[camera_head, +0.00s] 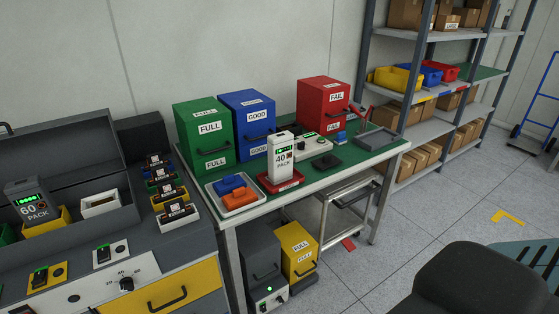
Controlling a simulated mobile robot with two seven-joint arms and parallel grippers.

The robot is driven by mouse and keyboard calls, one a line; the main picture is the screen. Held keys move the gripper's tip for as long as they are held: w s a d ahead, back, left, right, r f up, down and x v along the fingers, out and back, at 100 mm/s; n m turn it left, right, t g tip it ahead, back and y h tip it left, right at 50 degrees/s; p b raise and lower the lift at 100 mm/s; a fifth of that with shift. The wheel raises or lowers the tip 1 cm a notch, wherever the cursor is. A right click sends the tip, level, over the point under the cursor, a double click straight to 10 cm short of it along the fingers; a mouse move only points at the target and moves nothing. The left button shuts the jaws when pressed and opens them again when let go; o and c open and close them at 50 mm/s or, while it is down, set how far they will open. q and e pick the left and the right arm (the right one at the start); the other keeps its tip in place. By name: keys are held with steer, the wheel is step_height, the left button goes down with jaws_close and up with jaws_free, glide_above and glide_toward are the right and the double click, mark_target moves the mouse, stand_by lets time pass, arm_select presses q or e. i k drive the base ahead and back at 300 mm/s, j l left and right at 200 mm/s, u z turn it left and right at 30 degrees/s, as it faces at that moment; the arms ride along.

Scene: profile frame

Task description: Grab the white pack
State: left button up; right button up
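The white pack (281,160), labelled "40 PACK" with a dark display showing green lights, stands upright on a red tray (297,182). The tray lies on the green-topped table (349,156) in the middle of the view. A grey pack (29,203) labelled "60 PACK" stands at the far left, by the open dark case. Neither of my grippers shows in the head view.
Green (203,137), blue (247,124) and red (322,104) cabinets stand behind the white pack. A light tray (239,211) with blue and orange items is left of it. A black seat-like shape (468,282) fills the lower right. Floor (420,215) right of the table is mostly clear.

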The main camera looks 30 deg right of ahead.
mark_target(281, 146)
steer(key=i+z, duration=0.1)
steer(key=i, duration=0.9)
steer(key=z, duration=1.4)
